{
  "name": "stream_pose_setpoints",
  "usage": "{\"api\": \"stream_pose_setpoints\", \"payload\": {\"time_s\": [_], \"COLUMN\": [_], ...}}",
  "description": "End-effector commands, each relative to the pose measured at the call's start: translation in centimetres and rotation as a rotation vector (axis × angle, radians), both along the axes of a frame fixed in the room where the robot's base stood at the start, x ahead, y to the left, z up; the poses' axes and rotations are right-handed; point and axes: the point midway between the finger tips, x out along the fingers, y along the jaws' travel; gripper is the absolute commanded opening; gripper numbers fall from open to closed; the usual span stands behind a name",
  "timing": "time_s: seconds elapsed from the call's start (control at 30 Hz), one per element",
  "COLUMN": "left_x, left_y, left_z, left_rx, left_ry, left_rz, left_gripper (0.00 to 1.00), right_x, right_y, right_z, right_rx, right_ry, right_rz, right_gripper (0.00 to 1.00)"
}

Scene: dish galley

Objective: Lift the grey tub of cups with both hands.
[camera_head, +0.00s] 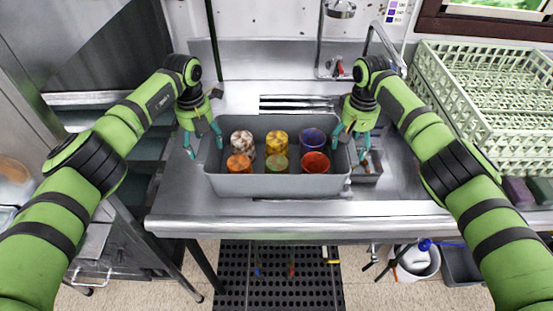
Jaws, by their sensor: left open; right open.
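The grey tub (270,186) sits on the steel counter at the middle of the view. Several cups stand in it in two rows, among them a blue one (313,139), a red-orange one (315,163), an orange one (238,163) and a green one (278,165). My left gripper (203,143) is open at the tub's left end, its teal fingers near the rim. My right gripper (350,146) is open at the right end, its fingers near that rim. I cannot tell whether either touches the tub.
Pale green dish racks (480,100) are stacked at the right. A small grey container (368,170) stands just right of the tub. A faucet (335,65) rises behind. The steel counter (300,208) has a bare front edge. A black mat (275,280) lies on the floor.

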Motion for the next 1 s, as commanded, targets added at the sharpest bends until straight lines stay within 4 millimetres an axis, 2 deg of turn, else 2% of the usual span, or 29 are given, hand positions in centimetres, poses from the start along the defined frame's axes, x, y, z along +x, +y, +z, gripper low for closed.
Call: {"api": "stream_pose_setpoints", "payload": {"time_s": [0.27, 0.3, 0.47, 0.5, 0.83, 1.0], "left_x": [0.0, 0.0, 0.0, 0.0, 0.1, 0.1], "left_y": [0.0, 0.0, 0.0, 0.0, 0.0, 0.0], "left_z": [-0.2, -0.2, -0.2, -0.2, 0.1, 0.9], "left_rx": [0.000, 0.000, 0.000, 0.000, 0.000, 0.000], "left_ry": [-0.001, -0.001, -0.001, -0.001, -0.003, -0.003], "left_rz": [-0.001, -0.001, 0.000, 0.000, -0.001, -0.001], "left_gripper": [0.73, 0.69, 0.05, 0.00, 0.00, 0.00], "right_x": [0.0, 0.0, 0.0, 0.0, 0.1, 0.1], "right_y": [0.0, 0.0, 0.0, 0.0, 0.0, 0.0], "right_z": [-0.2, -0.2, -0.2, -0.2, 0.0, 0.9], "right_rx": [0.000, 0.000, 0.000, 0.000, 0.000, -0.001], "right_ry": [-0.001, -0.001, -0.001, -0.001, -0.003, -0.003], "right_rz": [0.001, 0.001, 0.001, 0.001, 0.002, 0.002], "right_gripper": [0.73, 0.69, 0.05, 0.00, 0.00, 0.00]}}
